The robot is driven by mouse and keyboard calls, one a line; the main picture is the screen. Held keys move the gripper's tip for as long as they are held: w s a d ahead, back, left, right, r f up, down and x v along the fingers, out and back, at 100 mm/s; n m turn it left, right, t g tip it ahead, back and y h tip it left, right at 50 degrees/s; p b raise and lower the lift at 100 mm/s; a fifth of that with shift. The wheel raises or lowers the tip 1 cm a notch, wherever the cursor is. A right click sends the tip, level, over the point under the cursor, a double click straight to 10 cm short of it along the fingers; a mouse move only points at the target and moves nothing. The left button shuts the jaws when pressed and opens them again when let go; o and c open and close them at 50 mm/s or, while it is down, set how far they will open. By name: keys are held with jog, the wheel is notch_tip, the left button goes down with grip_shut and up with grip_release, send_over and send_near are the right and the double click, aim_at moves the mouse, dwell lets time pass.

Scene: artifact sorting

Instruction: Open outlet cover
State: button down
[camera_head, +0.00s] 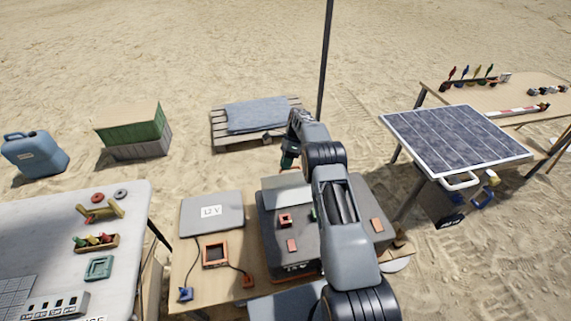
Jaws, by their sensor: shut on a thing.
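A dark grey power box (268,235) stands on a wooden table. Its top carries a small red socket piece (285,220), an orange-red block (292,245) and another orange block (377,225). A pale flat panel, seemingly the outlet cover (284,179), shows at the box's far side. My gripper (289,160) is just above and behind that panel, pointing down. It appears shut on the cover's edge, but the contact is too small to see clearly. My arm hides the right middle of the box.
A grey case marked 12 V (212,212) and an orange frame with cables (215,253) lie left of the box. A white table (60,235) with parts is further left. A solar panel (457,138) stands at right. A thin dark pole (325,60) rises behind my gripper.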

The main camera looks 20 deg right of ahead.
jog(key=c, duration=1.4)
grip_release()
jog(key=shift+a, duration=0.2)
jog(key=shift+o, duration=1.2)
jog(key=shift+d, duration=0.15)
jog(key=shift+r, duration=0.1)
notch_tip(320, 180, up, 3)
jog(key=shift+s+r+b, duration=0.15)
jog(key=shift+b, duration=0.65)
jog(key=s+r, duration=0.2)
jog(key=s+r+b, duration=0.1)
jog(key=s+r, duration=0.1)
jog(key=shift+r, duration=0.4)
jog(key=s+r+b, duration=0.2)
jog(key=s+r, duration=0.2)
jog(key=s, duration=0.5)
jog(key=shift+s+a+r, duration=0.3)
jog(key=shift+s+r, duration=0.05)
